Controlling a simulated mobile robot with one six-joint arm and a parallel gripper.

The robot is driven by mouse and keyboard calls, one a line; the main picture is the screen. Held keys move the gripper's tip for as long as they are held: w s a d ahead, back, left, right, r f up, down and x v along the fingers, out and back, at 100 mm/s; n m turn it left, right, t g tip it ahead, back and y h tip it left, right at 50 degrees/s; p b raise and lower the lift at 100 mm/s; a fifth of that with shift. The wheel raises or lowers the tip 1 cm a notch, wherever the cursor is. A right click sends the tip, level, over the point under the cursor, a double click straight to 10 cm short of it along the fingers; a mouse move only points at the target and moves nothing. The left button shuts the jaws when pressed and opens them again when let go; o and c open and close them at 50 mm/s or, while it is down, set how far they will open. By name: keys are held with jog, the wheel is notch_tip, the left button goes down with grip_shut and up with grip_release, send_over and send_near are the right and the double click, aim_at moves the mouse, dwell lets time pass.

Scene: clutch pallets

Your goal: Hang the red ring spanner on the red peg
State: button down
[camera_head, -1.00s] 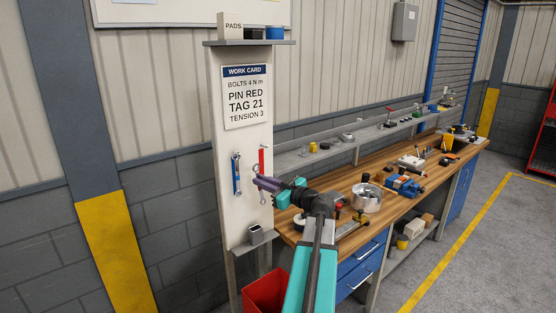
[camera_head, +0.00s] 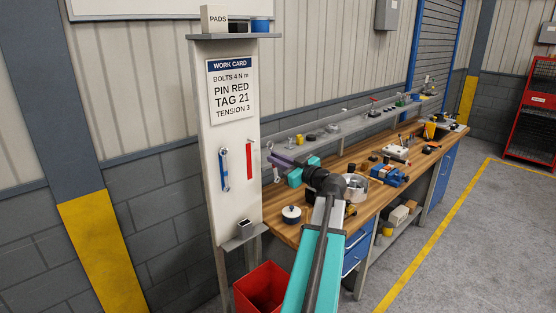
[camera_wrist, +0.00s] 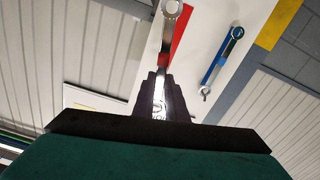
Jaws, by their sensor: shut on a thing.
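My gripper (camera_head: 273,160) is shut on a ring spanner (camera_wrist: 171,10), the one the task calls red. In the wrist view its bare ring end and shank look silver; the jaws hide its middle. It is roughly upright in the head view, just right of the white board (camera_head: 236,205), apparently in front of it. A red strip (camera_head: 250,160) runs down the board; a small peg (camera_head: 248,142) seems to stick out near its top, too small to tell its colour. The strip shows behind the held spanner in the wrist view (camera_wrist: 181,33).
A blue spanner (camera_head: 224,168) hangs left of the red strip. A work card (camera_head: 232,90) is above, and a small metal holder (camera_head: 244,229) below. A red bin (camera_head: 262,290) stands underneath. The cluttered wooden workbench (camera_head: 285,232) extends to the right.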

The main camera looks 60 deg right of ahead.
jog(key=shift+w, duration=0.25)
jog(key=shift+f+b+x, duration=0.15)
jog(key=shift+b+x, duration=1.4)
jog(key=shift+x, duration=0.6)
jog(key=shift+f+b+x, duration=0.2)
jog(key=shift+b+x, duration=1.35)
jog(key=shift+x, duration=0.65)
jog(key=shift+w+d+f+p, duration=0.15)
jog(key=shift+w+f+p, duration=0.25)
jog(key=shift+p, duration=0.35)
jog(key=shift+r, duration=0.1)
jog(key=shift+w+p, duration=0.15)
jog(key=shift+p, duration=0.3)
jog(key=c, duration=1.7)
grip_release()
